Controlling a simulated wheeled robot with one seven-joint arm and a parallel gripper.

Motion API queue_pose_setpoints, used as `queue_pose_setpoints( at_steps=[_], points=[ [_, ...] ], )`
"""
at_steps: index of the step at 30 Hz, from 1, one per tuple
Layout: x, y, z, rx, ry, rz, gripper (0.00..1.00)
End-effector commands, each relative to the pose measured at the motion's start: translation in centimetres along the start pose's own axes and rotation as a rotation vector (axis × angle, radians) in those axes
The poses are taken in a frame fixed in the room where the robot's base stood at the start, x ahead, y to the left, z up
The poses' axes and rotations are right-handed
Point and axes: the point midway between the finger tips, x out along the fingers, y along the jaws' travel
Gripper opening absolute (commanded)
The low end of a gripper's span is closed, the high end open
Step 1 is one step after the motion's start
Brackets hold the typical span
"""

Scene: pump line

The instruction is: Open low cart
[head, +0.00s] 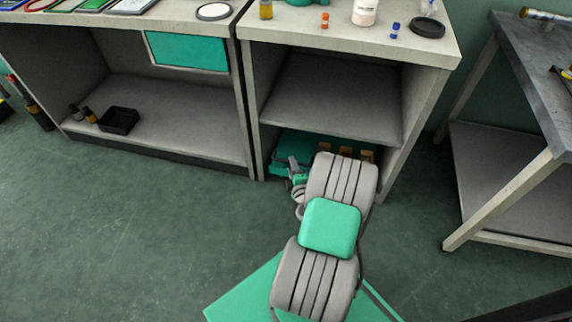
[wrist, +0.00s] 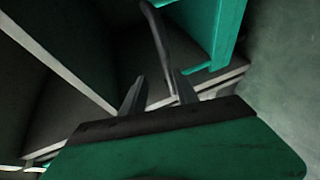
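The low cart (head: 292,143) is teal and sits in the bottom bay of the right-hand bench, with my arm covering part of it. In the wrist view a teal panel, likely the cart (wrist: 212,30), fills the upper right. A dark curved handle bar (wrist: 160,42) runs down beside it. My gripper (wrist: 159,92) is open, its two fingers apart. The lower end of the bar shows between the fingertips; I cannot tell whether they touch it. In the head view my gripper (head: 298,180) is low at the bay's front, partly hidden by my arm.
The bench top (head: 300,40) holds a white jar (head: 364,12) and small bottles. A left bench has a black bin (head: 118,120) on its low shelf. A grey metal table (head: 535,85) stands at right. The green floor (head: 130,210) is clear at left.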

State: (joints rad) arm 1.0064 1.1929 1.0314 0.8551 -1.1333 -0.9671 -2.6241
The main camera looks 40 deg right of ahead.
Motion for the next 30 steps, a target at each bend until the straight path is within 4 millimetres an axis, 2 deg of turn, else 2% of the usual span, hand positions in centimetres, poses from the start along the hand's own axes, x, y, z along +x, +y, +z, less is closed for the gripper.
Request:
queue_pose_setpoints(
  at_steps=[1, 6, 8, 15, 19, 22, 29, 30],
  points=[
    [-0.6, -1.4, 0.9, -0.012, -0.034, 0.008, 0.36],
    [-0.9, -1.6, 1.6, -0.03, -0.061, 0.017, 0.36],
    [-0.4, -1.7, 1.6, -0.032, -0.059, 0.016, 0.36],
    [4.1, -1.9, 1.6, -0.033, -0.055, 0.016, 0.36],
    [6.0, -1.7, 1.8, -0.032, -0.055, 0.015, 0.36],
    [6.6, -1.6, 1.8, -0.029, -0.057, 0.015, 0.36],
    [6.7, -1.5, 1.9, -0.03, -0.058, 0.014, 0.36],
    [6.7, -1.5, 1.9, -0.03, -0.057, 0.014, 0.33]
  ],
)
